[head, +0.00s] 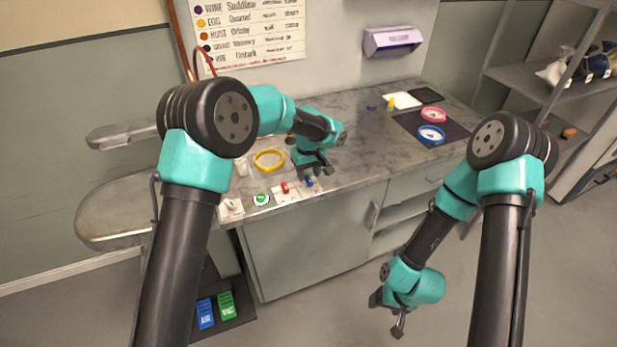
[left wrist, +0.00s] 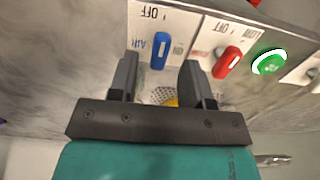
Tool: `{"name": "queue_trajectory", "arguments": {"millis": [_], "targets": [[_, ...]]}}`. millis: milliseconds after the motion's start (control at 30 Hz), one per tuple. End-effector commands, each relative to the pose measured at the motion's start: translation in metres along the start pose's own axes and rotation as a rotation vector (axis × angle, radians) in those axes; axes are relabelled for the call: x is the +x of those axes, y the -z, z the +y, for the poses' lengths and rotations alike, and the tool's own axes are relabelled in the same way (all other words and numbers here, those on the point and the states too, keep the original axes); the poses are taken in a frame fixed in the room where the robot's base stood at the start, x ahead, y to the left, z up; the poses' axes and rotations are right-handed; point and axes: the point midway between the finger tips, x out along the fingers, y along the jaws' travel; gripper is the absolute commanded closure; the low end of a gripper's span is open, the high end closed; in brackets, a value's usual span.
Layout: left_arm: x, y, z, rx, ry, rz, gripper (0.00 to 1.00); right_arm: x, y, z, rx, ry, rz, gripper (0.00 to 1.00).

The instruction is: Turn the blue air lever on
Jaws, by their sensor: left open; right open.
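The blue air lever (left wrist: 160,50) stands on a white plate marked AIR and OFF. In the head view the lever (head: 309,181) is small, at the front edge of the counter. My left gripper (head: 316,172) is open just above and behind it. In the left wrist view its two fingers (left wrist: 157,82) point at the lever, which lies ahead between them, apparently not gripped. I cannot tell the lever's setting for sure. My right gripper (head: 390,318) is open and empty, low in front of the cabinet.
A red lever (left wrist: 228,62) and a lit green button (left wrist: 268,62) sit beside the blue lever. A yellow ring (head: 269,152) lies behind. Blue and green pedals (head: 206,313) are on the floor. The counter's middle (head: 365,150) is clear.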

Motion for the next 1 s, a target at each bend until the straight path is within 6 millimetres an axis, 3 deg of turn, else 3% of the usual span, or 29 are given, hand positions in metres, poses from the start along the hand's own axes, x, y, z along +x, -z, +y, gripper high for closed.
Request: {"name": "queue_trajectory", "arguments": {"millis": [200, 533, 1000], "targets": [[0.020, 0.000, 0.000, 0.000, -0.001, 0.000, 0.55, 0.000, 0.000, 0.000, 0.000, 0.000, 0.000, 0.27], [0.022, 0.000, 0.000, 0.000, -0.001, 0.000, 0.56, 0.000, 0.000, 0.000, 0.000, 0.000, 0.000, 0.27], [0.022, 0.000, 0.000, 0.000, -0.001, 0.000, 1.00, 0.000, 0.000, 0.000, 0.000, 0.000, 0.000, 0.27]]}}
